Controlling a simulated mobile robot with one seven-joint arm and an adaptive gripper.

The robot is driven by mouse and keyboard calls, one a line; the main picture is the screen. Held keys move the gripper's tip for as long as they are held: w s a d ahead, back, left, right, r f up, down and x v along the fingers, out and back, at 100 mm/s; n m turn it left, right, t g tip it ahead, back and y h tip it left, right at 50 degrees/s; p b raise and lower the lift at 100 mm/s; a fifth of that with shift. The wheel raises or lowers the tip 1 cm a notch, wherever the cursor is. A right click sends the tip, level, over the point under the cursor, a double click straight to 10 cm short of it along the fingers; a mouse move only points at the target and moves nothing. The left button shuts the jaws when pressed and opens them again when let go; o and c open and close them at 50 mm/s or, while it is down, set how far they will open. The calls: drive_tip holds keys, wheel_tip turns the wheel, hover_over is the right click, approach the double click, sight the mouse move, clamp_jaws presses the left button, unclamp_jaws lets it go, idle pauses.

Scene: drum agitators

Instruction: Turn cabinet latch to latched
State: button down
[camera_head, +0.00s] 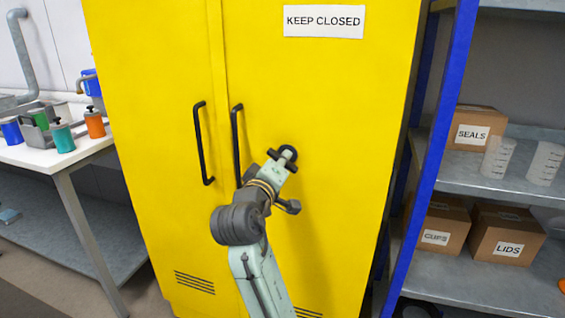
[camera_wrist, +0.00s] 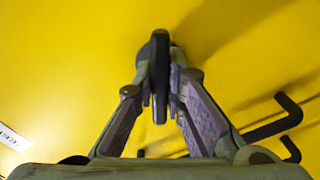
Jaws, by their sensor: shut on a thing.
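The yellow cabinet (camera_head: 330,90) stands upright with its two doors closed. The black cabinet latch (camera_head: 288,149) is on the right door, to the right of the door handles. My gripper (camera_head: 281,160) is at the latch and hides part of it. In the wrist view, the latch (camera_wrist: 160,75) is a dark narrow bar seen edge-on, lying lengthwise up the picture. My gripper (camera_wrist: 160,85) is shut on it, one finger on each side. I cannot tell from these views whether the latch is at its latched position.
Two black door handles, left (camera_head: 203,142) and right (camera_head: 237,145), stick out left of my gripper. A blue-posted shelf (camera_head: 490,185) with boxes stands at the right. A white-topped table (camera_head: 60,150) with small bottles stands at the left.

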drive_tip(key=m, duration=0.5)
drive_tip(key=shift+a+f+m+b, duration=0.1)
drive_tip(key=shift+m+b, duration=0.2)
drive_tip(key=m+b, duration=0.1)
drive_tip(key=m, duration=0.4)
drive_tip(key=shift+m, duration=0.4)
drive_tip(key=c, duration=1.6)
unclamp_jaws()
drive_tip(key=shift+c, duration=0.2)
drive_tip(key=shift+s, duration=0.1)
drive_tip(key=v, duration=1.1)
drive_tip(key=shift+s, duration=0.4)
